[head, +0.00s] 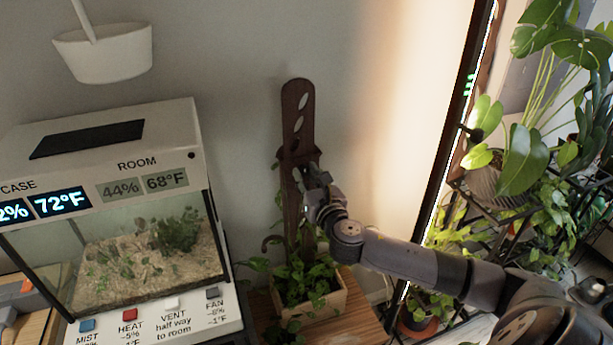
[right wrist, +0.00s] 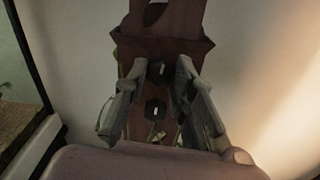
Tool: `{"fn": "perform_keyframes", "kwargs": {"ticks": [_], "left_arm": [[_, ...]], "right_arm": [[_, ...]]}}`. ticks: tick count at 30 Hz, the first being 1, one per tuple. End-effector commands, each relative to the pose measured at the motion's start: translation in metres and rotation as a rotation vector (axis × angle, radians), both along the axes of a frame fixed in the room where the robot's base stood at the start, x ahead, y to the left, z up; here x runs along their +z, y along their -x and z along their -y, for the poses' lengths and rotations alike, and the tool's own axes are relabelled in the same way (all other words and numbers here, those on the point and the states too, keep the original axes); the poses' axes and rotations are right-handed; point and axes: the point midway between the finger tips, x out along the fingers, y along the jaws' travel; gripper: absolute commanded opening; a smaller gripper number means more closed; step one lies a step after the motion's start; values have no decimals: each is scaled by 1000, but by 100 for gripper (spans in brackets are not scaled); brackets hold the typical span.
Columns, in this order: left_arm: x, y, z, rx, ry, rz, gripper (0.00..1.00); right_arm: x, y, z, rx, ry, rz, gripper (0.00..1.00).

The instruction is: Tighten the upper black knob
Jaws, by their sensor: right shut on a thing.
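A dark brown wooden plant support (head: 297,120) with cut-out slots stands upright against the wall, above a wooden planter box (head: 322,308). In the right wrist view, the support (right wrist: 167,22) carries two dark knobs, one above the other. The upper black knob (right wrist: 158,71) sits between the fingertips of my right gripper (right wrist: 163,70), which is shut on it. The lower black knob (right wrist: 156,108) is below, between the fingers but apart from them. Both knobs show a small pale mark. In the head view my right gripper (head: 314,180) covers the knobs. My left gripper is out of view.
A glass terrarium (head: 140,255) with displays and buttons stands at the left. A white hanging pot (head: 105,52) is at the upper left. Potted plants on a dark rack (head: 515,165) fill the right side. Leafy growth surrounds the support's foot.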

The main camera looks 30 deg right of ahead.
Motion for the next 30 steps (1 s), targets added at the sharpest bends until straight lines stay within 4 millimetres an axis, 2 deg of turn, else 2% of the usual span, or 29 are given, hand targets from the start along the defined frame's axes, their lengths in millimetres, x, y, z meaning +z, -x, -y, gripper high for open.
{"fn": "perform_keyframes", "kwargs": {"ticks": [30], "left_arm": [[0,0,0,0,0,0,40]], "right_arm": [[-1,0,1,-3,-916,220,0]]}}
